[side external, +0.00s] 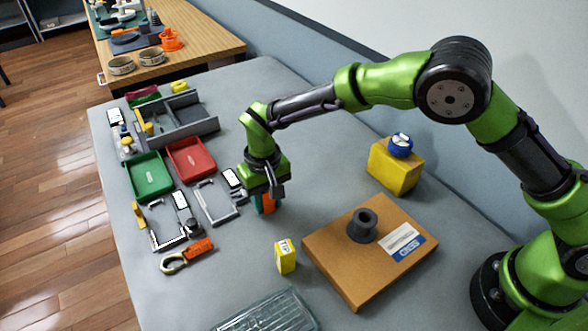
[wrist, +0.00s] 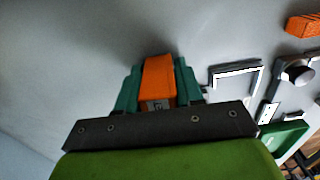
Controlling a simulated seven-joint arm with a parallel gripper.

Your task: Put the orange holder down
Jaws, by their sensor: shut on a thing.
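The orange holder (wrist: 158,78) is between the two teal fingers of my gripper (wrist: 157,88), which is shut on it. A small pale label shows on its near end in the wrist view. In the side external view, my gripper (side external: 264,192) points down over the grey table (side external: 225,245), and a strip of the orange holder (side external: 268,204) shows below the fingers. Its lower end is at or just above the tabletop; I cannot tell whether it touches. The fingers hide part of it.
Left of my gripper are a caliper-like tool (side external: 215,203), a red tray (side external: 191,159) and a green tray (side external: 149,176). An orange-handled clip (side external: 188,256) lies in front. A yellow box (side external: 285,256) and a cardboard box (side external: 340,275) stand right. Bare table lies between.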

